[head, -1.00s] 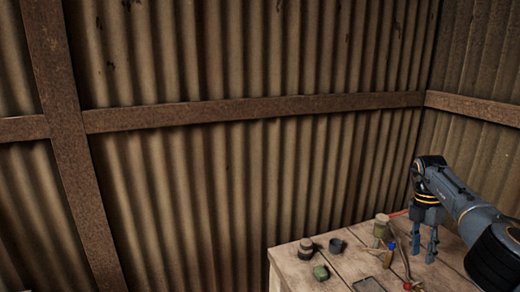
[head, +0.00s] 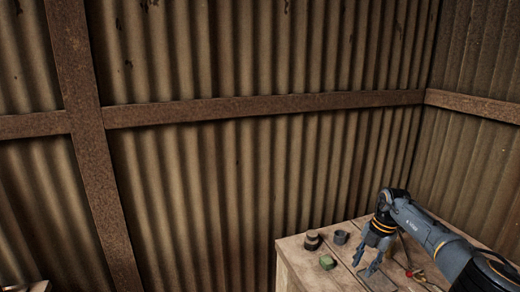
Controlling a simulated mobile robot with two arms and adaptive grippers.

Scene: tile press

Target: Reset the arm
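My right gripper (head: 371,262) points down over the wooden table (head: 290,246) at the lower right. Its two fingers are apart with nothing seen between them, so it is open. A green block (head: 327,262) lies on the table to the left of the fingers. My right arm hides part of the tabletop. My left gripper does not show.
A dark round pot (head: 312,240) and a grey cup (head: 341,237) stand near the table's back left. Small tools (head: 416,274) lie right of the gripper. A corrugated wall (head: 200,190) rises behind. Another surface's corner (head: 38,287) shows at the lower left.

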